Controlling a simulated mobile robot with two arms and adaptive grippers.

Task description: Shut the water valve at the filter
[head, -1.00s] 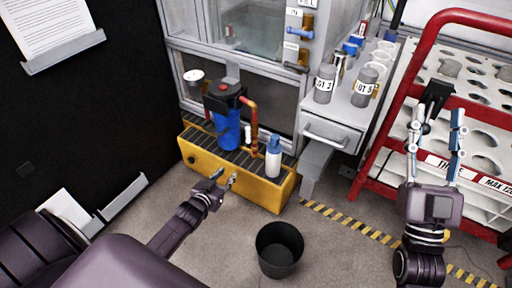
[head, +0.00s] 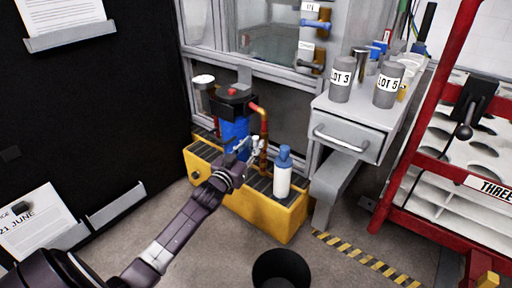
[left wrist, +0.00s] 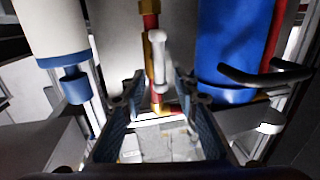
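The water filter has a black head (head: 232,103) and a blue housing (head: 236,136), standing on the yellow grated base. A red and brass pipe (head: 263,140) runs down beside it. A pale grey valve lever (left wrist: 158,58) sits on this pipe. In the left wrist view it shows between the fingers of my left gripper (left wrist: 152,105), with the blue housing (left wrist: 235,45) to the right. My left gripper also shows in the head view (head: 246,150), close to the pipe; its fingers are apart. Whether they touch the lever is unclear. My right gripper is out of view.
A white bottle with blue top (head: 283,173) stands right of the pipe on the yellow base (head: 262,215). A black bin (head: 279,270) stands on the floor in front. A drawer unit (head: 350,135) and red rack (head: 425,170) are to the right.

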